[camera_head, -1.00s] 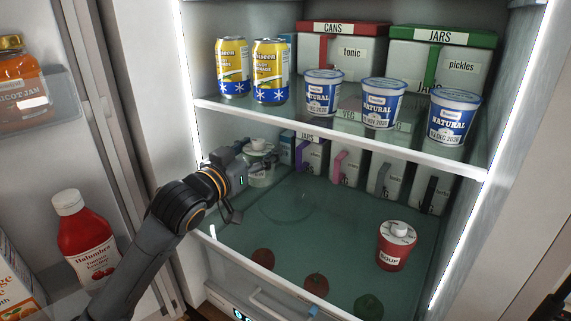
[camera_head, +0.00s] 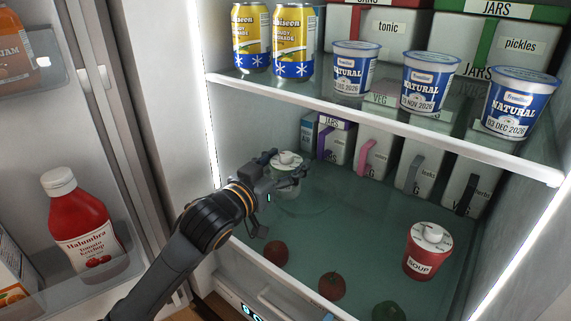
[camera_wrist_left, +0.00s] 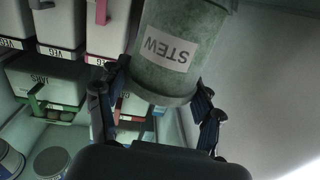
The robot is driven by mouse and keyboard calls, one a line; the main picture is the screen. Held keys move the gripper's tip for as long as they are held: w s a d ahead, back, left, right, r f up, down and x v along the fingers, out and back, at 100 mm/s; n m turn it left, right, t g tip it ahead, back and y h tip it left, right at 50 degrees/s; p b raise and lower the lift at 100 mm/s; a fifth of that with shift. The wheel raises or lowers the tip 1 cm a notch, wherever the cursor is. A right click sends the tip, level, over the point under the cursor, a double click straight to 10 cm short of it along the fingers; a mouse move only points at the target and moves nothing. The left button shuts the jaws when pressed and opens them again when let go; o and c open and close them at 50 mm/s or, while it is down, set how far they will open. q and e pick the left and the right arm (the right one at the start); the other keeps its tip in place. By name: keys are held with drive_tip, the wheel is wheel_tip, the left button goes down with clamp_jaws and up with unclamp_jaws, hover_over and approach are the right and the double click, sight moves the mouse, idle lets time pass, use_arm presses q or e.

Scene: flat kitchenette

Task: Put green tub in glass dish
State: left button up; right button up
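The green tub (camera_head: 286,184) has a pale lid and stands upright in the fridge's lower compartment, in the head view. In the left wrist view the tub (camera_wrist_left: 178,55) fills the upper middle, with its STEW label upside down. My left gripper (camera_head: 280,172) reaches in from the left; its fingers (camera_wrist_left: 160,92) lie against both sides of the tub, and it looks shut on it. The glass dish (camera_head: 318,212) is only a faint clear outline on the lower shelf, beside or under the tub; I cannot tell whether they touch. My right gripper is not in view.
A red soup tub (camera_head: 429,252) stands at the right. Tomatoes (camera_head: 332,286) lie in the drawer below the glass shelf. White boxes (camera_head: 375,155) line the back. The upper shelf edge (camera_head: 390,125) with yogurt pots and cans is overhead. Ketchup (camera_head: 82,225) is in the door.

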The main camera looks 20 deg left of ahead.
use_arm(q)
drive_tip(key=o, duration=0.4)
drive_tip(key=shift+s+r, duration=0.2)
drive_tip(key=shift+s, duration=0.05)
drive_tip(key=shift+c, duration=0.2)
drive_tip(key=shift+d, duration=0.2)
drive_tip(key=shift+s+a+f, duration=0.1)
drive_tip(key=shift+a+f, duration=0.05)
use_arm(e)
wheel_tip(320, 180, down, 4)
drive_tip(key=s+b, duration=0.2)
drive_tip(key=b, duration=0.2)
use_arm(q)
drive_tip(key=p+v, duration=0.5)
drive_tip(key=v, duration=0.6)
drive_tip(key=shift+s, duration=0.4)
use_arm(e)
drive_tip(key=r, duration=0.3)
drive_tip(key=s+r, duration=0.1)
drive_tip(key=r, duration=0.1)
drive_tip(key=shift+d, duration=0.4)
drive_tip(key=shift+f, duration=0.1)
